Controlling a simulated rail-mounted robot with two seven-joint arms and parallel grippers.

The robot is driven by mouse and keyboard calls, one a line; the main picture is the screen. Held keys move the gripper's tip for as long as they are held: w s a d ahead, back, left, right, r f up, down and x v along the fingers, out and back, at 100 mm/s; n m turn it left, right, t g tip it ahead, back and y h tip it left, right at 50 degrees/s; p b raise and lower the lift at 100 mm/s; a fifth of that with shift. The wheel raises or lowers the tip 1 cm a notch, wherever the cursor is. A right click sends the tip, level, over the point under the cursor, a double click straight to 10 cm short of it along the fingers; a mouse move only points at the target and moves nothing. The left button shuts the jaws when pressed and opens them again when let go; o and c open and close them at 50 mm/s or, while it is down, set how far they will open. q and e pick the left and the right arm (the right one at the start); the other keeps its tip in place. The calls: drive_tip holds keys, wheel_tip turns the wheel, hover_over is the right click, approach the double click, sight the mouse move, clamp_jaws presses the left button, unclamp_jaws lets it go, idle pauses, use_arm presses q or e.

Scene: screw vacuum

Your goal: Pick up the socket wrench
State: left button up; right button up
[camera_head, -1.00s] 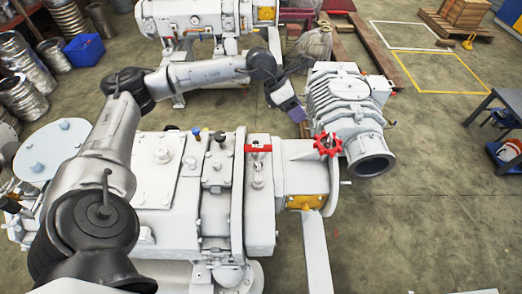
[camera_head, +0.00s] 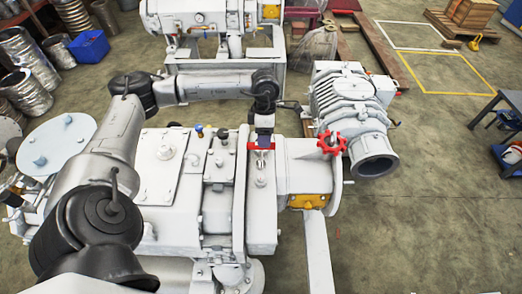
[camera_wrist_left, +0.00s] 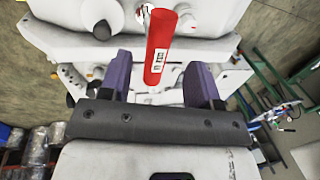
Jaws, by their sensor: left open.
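The socket wrench is a red-handled tool (camera_head: 258,146) lying across the top of the white vacuum pump, in the middle of the head view. In the left wrist view its red handle (camera_wrist_left: 159,45) stretches away from me, with a shiny metal end at the top. My left gripper (camera_head: 264,136) hangs right by the wrench and partly covers it in the head view. In the wrist view its two purple fingers (camera_wrist_left: 160,78) are apart, one on each side of the handle's near end, with gaps between. The right gripper is not in view.
The pump top (camera_head: 150,175) carries bolts and fittings. A red valve wheel (camera_head: 331,142) stands just right of the wrench, beside a ribbed white motor unit (camera_head: 348,100). A second machine (camera_head: 205,20) stands behind. Open floor (camera_head: 420,180) lies to the right.

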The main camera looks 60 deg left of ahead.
sight(261, 155)
use_arm(q)
drive_tip(key=shift+s+d+f+b, duration=0.1)
drive_tip(key=shift+d+f, duration=0.05)
drive_tip(key=shift+f, duration=0.95)
drive_tip(key=shift+s+d+f+b, duration=0.1)
drive_tip(key=shift+s+f, duration=0.05)
drive_tip(key=shift+f, duration=1)
drive_tip(key=shift+s+d+f+b, duration=0.1)
drive_tip(key=shift+d+f, duration=0.05)
drive_tip(key=shift+f, duration=0.95)
clamp_jaws()
